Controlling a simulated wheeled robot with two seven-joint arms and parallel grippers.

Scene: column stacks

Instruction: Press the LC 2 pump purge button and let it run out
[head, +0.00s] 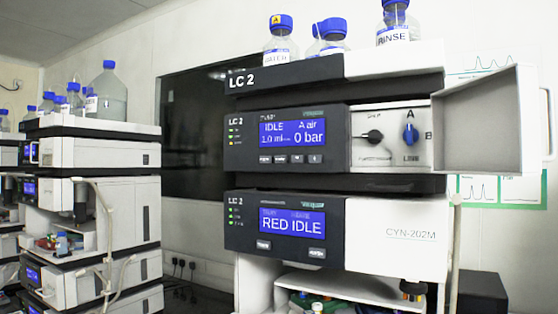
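The LC 2 pump module (236,155) is in the middle of the head view. Its blue display (291,132) reads IDLE, A air, 1.0 ml and 0 bar. A row of small buttons (281,159) lies under the display; their labels are too small to read, so I cannot tell which is purge. Right of it a pale panel carries a black knob (374,137) and a blue knob (409,134), the blue one between marks A and B. An amber light shows at the module's left. Neither gripper is in view.
A pale door (485,122) stands open to the right of the pump. Below is a second LC 2 module (395,240) reading RED IDLE. Blue-capped bottles, including one marked RINSE (397,22), stand on top. Another stack (100,150) is at the left. The space before the pump front is clear.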

